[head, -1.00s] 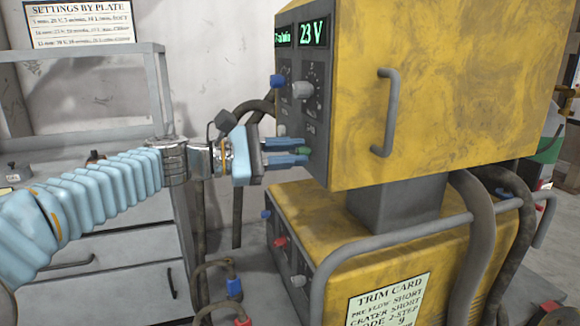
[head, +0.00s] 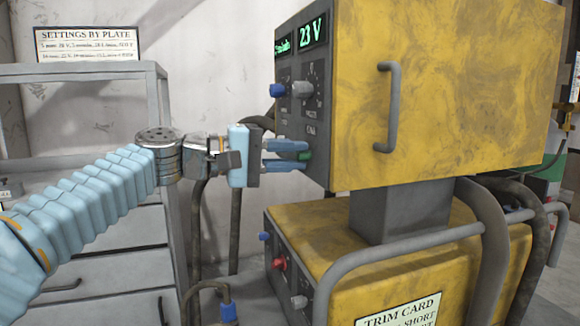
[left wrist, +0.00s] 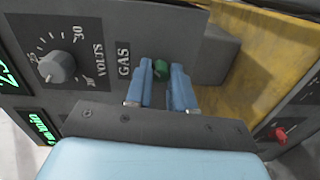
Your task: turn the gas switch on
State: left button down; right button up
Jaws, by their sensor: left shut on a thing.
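The gas switch (left wrist: 161,68) is a small green knob beside the "GAS" label on the dark front panel (left wrist: 95,55) of the upper yellow machine box (head: 440,90). My left gripper (head: 302,155) reaches the lower part of this panel from the left. In the left wrist view the blue fingers of my left gripper (left wrist: 168,85) stand on either side of the green switch and are shut on it. In the head view the green switch (head: 304,156) shows in part between the fingertips. My right gripper is in neither view.
A blue knob (head: 277,90) and a grey knob (head: 302,89) sit above on the same panel, under a green "23 V" display (head: 312,36). A lower yellow box (head: 320,228) has a red knob (head: 279,263) and a grey tube rail (head: 395,248). A grey cabinet (head: 100,250) stands left.

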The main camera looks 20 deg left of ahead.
pick_arm(q)
jog(key=shift+f+m+b, duration=0.1)
jog(key=shift+m+b, duration=0.25)
jog(key=shift+m, duration=0.25)
jog(key=c, duration=1)
grip_release()
jog(key=v, duration=1.4)
jog(key=shift+d, duration=0.1)
